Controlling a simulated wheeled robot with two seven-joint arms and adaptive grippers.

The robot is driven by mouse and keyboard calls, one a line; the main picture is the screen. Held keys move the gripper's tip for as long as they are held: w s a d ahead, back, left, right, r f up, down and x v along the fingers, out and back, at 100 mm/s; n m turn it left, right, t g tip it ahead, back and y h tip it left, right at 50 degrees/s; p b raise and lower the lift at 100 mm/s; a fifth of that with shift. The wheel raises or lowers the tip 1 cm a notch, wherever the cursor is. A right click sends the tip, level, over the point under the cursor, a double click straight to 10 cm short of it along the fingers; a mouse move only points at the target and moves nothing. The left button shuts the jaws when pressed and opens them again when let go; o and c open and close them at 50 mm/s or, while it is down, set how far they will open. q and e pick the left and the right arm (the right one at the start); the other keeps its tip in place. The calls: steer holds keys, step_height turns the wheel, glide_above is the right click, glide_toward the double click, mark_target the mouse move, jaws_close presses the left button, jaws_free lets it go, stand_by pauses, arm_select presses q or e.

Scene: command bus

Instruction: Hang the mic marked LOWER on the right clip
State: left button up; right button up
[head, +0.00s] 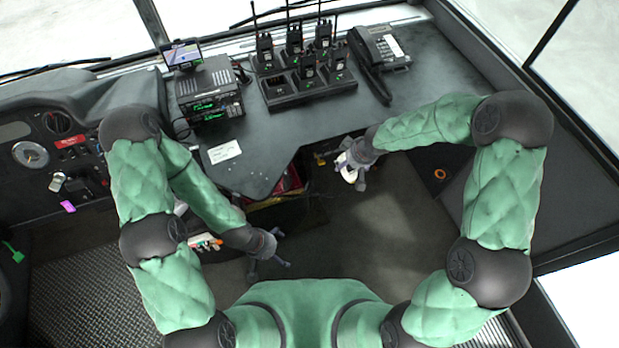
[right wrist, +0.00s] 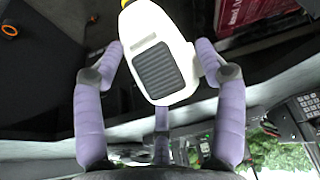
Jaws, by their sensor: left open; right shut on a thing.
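A white mic (right wrist: 155,45) with a dark ribbed panel is held between the purple fingers of my right gripper (right wrist: 158,62) in the right wrist view. In the head view the white mic (head: 347,169) shows at the end of my right arm, just off the front edge of the dash counter. My right gripper (head: 353,175) is shut on it. No LOWER marking is readable. My left gripper (head: 268,265) is open and empty, low over the floor in front of the dash. I cannot make out the right clip in either view.
A stacked radio unit (head: 209,90) with green displays stands on the dash counter (head: 290,125). A charger rack (head: 307,85) with several handheld radios and a desk phone (head: 378,55) stand behind. A red item (head: 288,180) lies under the counter. The floor on the right is clear.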

steer(key=s+a+r+n+t+y+b, duration=0.1)
steer(key=s+a+r+n+y, duration=0.2)
steer(key=a, duration=0.4)
steer(key=s+a+n+t+y+b, duration=0.1)
steer(key=s+a+n+y+b, duration=0.1)
steer(key=s+a+n+y, duration=0.4)
steer(key=w+a+f+m+h+b, duration=0.1)
steer(key=w+a+f+m+b, duration=0.1)
steer(key=w+f+b, duration=0.1)
steer(key=shift+w+a+f+m+b, duration=0.3)
steer(key=shift+w+a+f+b, duration=0.1)
steer(key=shift+f+b, duration=0.4)
steer(key=shift+r+p, duration=0.1)
steer(key=shift+p, duration=0.25)
steer(key=shift+p, duration=0.35)
stand_by(0.4)
steer(key=shift+f, duration=0.3)
steer(key=shift+f+b, duration=0.3)
steer(key=shift+f, duration=0.05)
steer(key=shift+f+b, duration=0.6)
steer(key=shift+f, duration=0.85)
stand_by(1.2)
